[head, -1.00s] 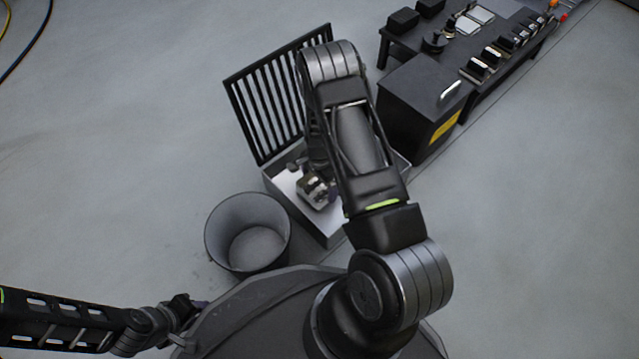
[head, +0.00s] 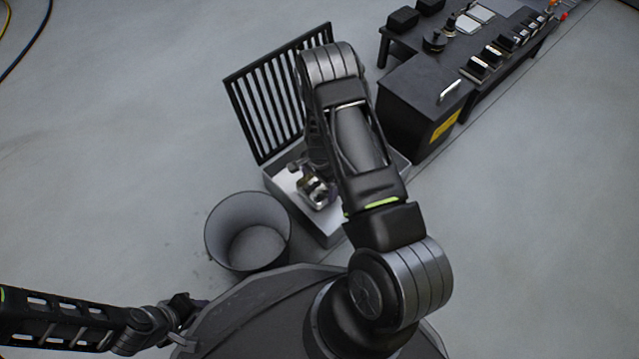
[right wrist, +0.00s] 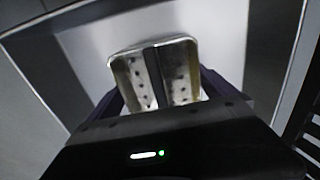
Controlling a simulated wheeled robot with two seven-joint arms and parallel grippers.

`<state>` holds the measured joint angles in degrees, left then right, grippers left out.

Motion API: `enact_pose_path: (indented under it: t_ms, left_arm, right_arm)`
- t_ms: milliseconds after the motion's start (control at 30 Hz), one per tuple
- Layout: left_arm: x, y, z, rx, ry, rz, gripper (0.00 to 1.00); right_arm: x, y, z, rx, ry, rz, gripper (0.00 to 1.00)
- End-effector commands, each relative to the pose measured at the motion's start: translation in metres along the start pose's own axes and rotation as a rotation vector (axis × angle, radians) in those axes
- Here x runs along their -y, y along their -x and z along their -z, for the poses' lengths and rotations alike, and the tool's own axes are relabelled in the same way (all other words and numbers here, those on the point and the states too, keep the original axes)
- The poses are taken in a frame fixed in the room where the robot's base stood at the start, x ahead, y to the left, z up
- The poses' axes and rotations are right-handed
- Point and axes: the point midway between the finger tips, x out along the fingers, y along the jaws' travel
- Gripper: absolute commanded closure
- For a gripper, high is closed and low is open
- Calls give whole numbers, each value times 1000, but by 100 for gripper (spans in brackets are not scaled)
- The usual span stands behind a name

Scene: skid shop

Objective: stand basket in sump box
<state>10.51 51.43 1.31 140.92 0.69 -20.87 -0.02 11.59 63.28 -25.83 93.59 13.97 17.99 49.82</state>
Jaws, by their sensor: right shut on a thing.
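The sump box (head: 333,228) is a pale, open-topped box on the floor, partly hidden under my right arm. The basket (right wrist: 133,80) is a small metal piece with holes in its walls and a bar across its middle. My right gripper (right wrist: 157,88) is shut on the basket, with a dark finger showing at each side. In the head view the basket (head: 318,194) is over or inside the box. I cannot tell whether it touches the bottom. The box interior (right wrist: 85,60) surrounds it in the wrist view. My left gripper (head: 190,305) is low at the left, away from the box; its jaws are unclear.
A black slatted rack (head: 262,105) stands upright along the box's far left edge. A grey round bin (head: 222,232) stands on the floor left of the box. A black cabinet (head: 405,110) and a low table with several parts are behind right.

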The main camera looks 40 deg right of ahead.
Motion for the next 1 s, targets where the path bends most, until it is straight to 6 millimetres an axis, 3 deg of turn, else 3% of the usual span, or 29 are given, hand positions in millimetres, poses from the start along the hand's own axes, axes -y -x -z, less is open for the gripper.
enact_pose_path:
  t_ms: [967,1000]
  left_arm:
    - [0,0,0,0,0,0,66]
    - [0,0,0,0,0,0,66]
  right_arm:
    - [0,-8,0,0,0,0,52]
    - [0,-8,0,0,0,0,4]
